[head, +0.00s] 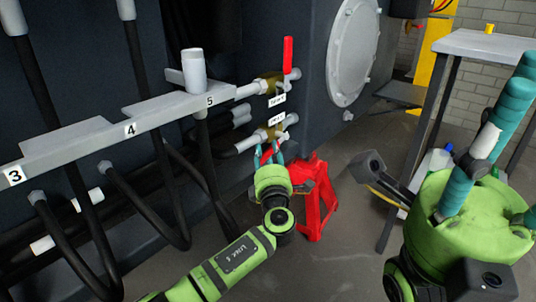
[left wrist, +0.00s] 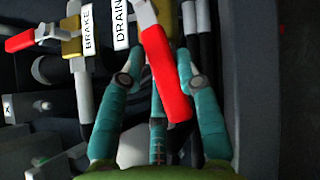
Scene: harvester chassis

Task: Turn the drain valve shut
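The drain valve (head: 263,134) is the lower of two brass valves on the dark chassis, beside a white label. Its red handle (left wrist: 167,75) slants downward in the left wrist view, below the DRAIN label (left wrist: 121,24). My left gripper (head: 268,154) is at this handle. In the left wrist view its teal fingers (left wrist: 158,75) stand on both sides of the handle, with a gap on the left side, so it looks open.
The brake valve (head: 270,84), with its red handle (head: 288,54) upright, is just above the drain valve. A grey rail (head: 110,128) with black hoses is at left. A red stand (head: 318,198) is behind my left gripper. A grey table (head: 480,44) is at right.

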